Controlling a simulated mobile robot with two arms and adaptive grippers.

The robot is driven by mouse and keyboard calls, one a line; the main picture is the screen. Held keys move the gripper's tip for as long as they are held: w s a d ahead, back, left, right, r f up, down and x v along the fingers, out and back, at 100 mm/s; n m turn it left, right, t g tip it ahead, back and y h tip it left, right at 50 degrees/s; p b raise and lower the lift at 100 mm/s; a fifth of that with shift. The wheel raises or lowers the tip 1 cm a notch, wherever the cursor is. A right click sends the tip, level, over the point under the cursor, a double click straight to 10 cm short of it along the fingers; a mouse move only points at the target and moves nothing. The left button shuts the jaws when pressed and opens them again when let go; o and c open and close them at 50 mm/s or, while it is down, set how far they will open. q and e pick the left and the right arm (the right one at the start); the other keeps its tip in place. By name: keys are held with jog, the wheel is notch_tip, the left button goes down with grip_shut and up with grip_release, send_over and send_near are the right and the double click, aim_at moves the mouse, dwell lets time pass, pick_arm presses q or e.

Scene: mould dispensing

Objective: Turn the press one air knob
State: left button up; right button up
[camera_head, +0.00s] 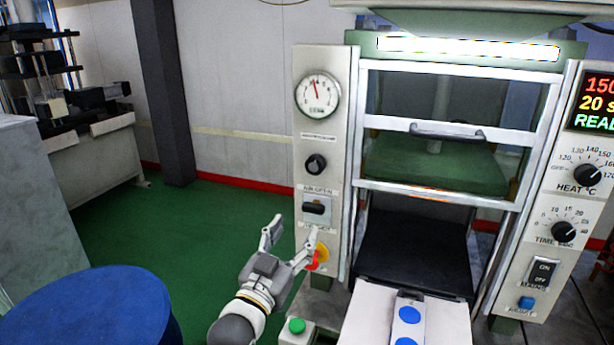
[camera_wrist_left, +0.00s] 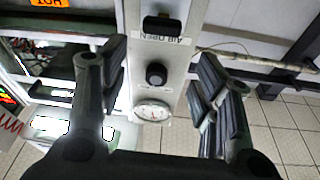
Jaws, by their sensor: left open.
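A round black knob (camera_head: 315,164) sits on the left metal panel of the press, below the pressure gauge (camera_head: 318,95). It also shows upside down in the left wrist view (camera_wrist_left: 156,74), between the gauge (camera_wrist_left: 153,110) and a black switch (camera_wrist_left: 162,24) labelled AIR OPEN. The small label by the knob is too blurred to read. My left gripper (camera_head: 296,235) is open and empty, below the knob in the head view and apart from it. In the left wrist view the knob lies between the spread fingers (camera_wrist_left: 157,85). My right gripper is not in view.
The switch (camera_head: 317,208) and a red and yellow stop button (camera_head: 318,257) sit below the knob; my fingers partly cover the button. The press door with its handle (camera_head: 447,132) is right of the panel. A blue drum top (camera_head: 90,310) stands lower left. Green floor (camera_head: 210,235) is clear.

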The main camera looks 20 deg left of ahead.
pick_arm(q)
jog(key=t, duration=0.2)
send_near(313, 169)
jog(key=p+x, duration=0.3)
jog(key=x, duration=0.5)
jog(key=shift+w+d+r, duration=0.1)
jog(key=shift+w+r, duration=0.05)
jog(key=shift+w, duration=0.2)
jog(key=shift+c, duration=0.3)
jog(key=c, duration=1)
